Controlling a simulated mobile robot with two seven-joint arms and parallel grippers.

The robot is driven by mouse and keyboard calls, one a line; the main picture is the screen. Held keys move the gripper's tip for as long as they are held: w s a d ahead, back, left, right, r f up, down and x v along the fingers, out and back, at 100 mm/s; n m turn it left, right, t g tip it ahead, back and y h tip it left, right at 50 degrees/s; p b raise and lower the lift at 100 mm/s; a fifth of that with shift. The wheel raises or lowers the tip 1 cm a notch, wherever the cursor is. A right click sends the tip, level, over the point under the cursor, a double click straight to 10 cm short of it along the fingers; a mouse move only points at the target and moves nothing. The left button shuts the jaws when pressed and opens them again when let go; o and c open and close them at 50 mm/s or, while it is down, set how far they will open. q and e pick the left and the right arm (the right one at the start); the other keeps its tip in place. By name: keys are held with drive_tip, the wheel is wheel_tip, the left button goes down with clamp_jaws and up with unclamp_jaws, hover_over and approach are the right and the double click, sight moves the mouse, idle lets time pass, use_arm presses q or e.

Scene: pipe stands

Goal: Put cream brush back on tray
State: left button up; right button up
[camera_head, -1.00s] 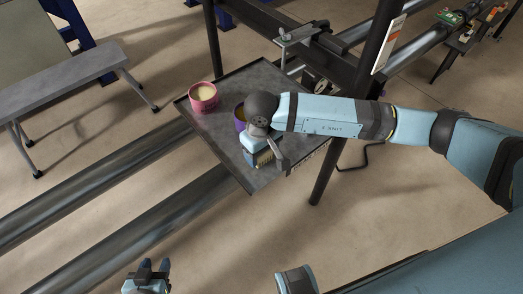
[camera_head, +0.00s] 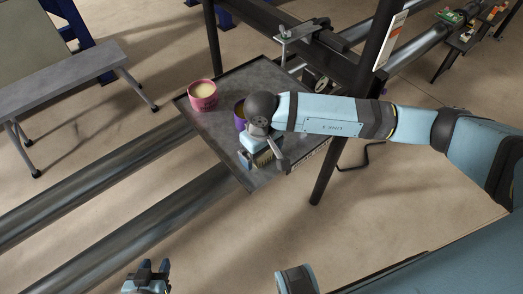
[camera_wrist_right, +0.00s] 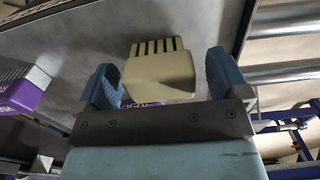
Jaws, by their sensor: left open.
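The cream brush (camera_wrist_right: 160,72) shows in the right wrist view as a pale block with dark slots at its far end. It is between the two blue fingers of my right gripper (camera_wrist_right: 163,82), with a visible gap at the right finger; the gripper looks open. In the head view the brush (camera_head: 264,158) is at the front right part of the grey tray (camera_head: 222,150), partly hidden by my right wrist. I cannot tell whether it rests flat there. My left gripper (camera_head: 151,270) is open and empty at the bottom, away from the tray.
A pink can (camera_head: 203,97) with cream contents stands at the tray's left. A purple can (camera_head: 239,120) stands beside my right wrist, partly hidden. A dark post (camera_head: 327,172) rises at the tray's right. Long metal pipes (camera_head: 130,215) run below, and a grey bench (camera_head: 70,78) stands at left.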

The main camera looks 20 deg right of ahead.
drive_tip(key=shift+r, duration=0.1)
drive_tip(key=shift+r+p, duration=0.8)
drive_tip(key=shift+r, duration=1.65)
use_arm(q)
drive_tip(key=shift+r, duration=0.8)
use_arm(e)
drive_tip(key=shift+r, duration=0.15)
use_arm(q)
drive_tip(key=shift+w+d+f+b, duration=0.15)
drive_tip(key=shift+f+b, duration=0.1)
drive_tip(key=shift+b, duration=0.4)
use_arm(e)
wheel_tip(320, 180, up, 14)
drive_tip(key=shift+f, duration=0.25)
